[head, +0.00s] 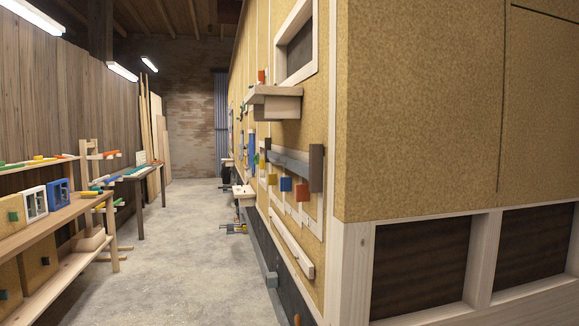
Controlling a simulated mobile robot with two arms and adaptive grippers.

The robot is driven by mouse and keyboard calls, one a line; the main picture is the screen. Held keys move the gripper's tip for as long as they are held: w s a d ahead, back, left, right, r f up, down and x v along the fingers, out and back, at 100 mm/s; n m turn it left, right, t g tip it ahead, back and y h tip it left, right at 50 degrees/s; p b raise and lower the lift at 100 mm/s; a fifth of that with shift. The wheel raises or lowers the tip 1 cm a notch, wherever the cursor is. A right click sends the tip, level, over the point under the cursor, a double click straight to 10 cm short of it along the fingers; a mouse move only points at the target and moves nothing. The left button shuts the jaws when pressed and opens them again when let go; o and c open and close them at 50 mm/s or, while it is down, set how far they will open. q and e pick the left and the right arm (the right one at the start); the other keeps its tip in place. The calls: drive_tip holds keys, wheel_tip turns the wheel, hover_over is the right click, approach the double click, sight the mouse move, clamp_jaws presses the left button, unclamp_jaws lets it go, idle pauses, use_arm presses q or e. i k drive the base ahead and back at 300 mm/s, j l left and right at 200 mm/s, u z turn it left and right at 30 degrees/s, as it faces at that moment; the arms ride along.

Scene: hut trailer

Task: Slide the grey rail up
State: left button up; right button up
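A grey rail (288,162) runs along the tan side wall of the hut, right of the aisle, in the head view. I see it at a steep angle. A dark grey upright block (316,168) stands at its near end. Coloured blocks hang just below the rail: a yellow one (272,179), a blue one (286,184) and an orange one (302,192). Neither of my grippers is in view.
A wooden shelf (274,93) juts from the wall above the rail, and a pale wooden bar (291,243) slants below it. The hut's corner (335,120) is close on the right. Workbenches (60,222) line the left. The concrete floor (185,245) between is mostly clear.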

sight(299, 168)
drive_tip(key=i+j, duration=0.55)
drive_tip(key=i, duration=0.2)
drive_tip(key=i+j+u, duration=0.15)
drive_tip(key=i, duration=0.35)
drive_tip(key=i+j, duration=0.3)
drive_tip(key=i, duration=0.15)
drive_tip(key=i+j+u, duration=0.1)
drive_tip(key=i, duration=0.4)
drive_tip(key=i+j+u, duration=0.1)
drive_tip(key=i+j, duration=0.15)
drive_tip(key=i, duration=0.2)
